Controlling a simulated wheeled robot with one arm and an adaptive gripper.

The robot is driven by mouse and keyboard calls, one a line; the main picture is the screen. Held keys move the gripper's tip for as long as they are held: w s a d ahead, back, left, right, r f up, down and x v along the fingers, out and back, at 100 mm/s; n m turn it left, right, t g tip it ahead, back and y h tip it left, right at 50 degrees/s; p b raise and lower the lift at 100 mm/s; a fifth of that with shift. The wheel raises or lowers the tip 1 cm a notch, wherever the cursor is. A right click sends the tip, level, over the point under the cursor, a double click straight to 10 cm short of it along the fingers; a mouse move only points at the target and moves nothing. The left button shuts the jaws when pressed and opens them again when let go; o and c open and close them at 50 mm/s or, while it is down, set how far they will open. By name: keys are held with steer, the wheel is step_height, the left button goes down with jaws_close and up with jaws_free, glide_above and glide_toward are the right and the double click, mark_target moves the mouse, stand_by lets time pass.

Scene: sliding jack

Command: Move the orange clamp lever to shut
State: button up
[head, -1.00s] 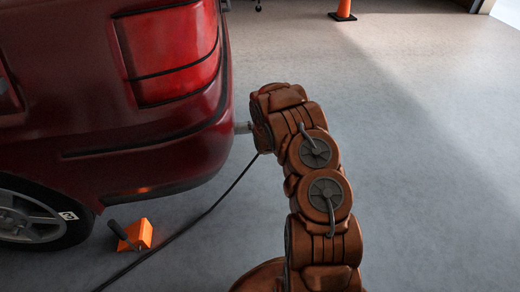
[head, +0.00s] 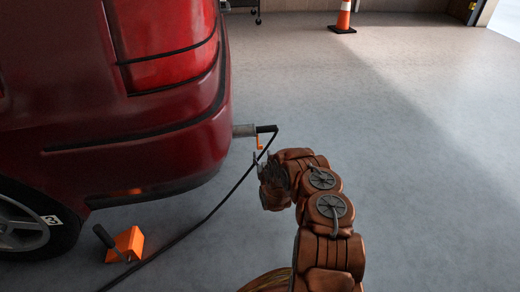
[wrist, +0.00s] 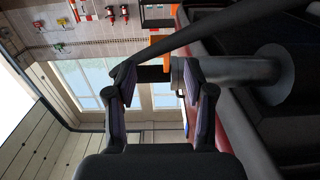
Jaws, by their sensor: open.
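The orange clamp lever (head: 259,143) hangs below a grey cylinder (head: 243,130) that sticks out from the car's rear. A black plug and cable (head: 266,129) join at the cylinder's end. My gripper (head: 262,157) is just below the lever, apart from it in the head view. In the wrist view my gripper (wrist: 160,70) is open, with nothing held between its fingers. The grey cylinder (wrist: 235,74) shows to the right there, and an orange strip (wrist: 166,60) shows beyond the fingertips, partly hidden by the black cable (wrist: 200,32).
The dark red car (head: 140,140) fills the left side. An orange block with a black handle (head: 125,243) sits on the floor by the wheel. The cable (head: 200,225) runs down to the floor. A traffic cone (head: 343,18) stands at the back; floor to the right is clear.

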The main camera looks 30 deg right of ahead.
mark_target(261, 149)
steer(key=b+x, duration=0.2)
steer(key=x, duration=0.3)
steer(key=shift+w+d+f, duration=0.15)
steer(key=shift+w+d, duration=0.05)
steer(key=shift+w, duration=0.05)
steer(key=shift+w+d, duration=0.15)
steer(key=shift+w, duration=0.35)
jaws_close()
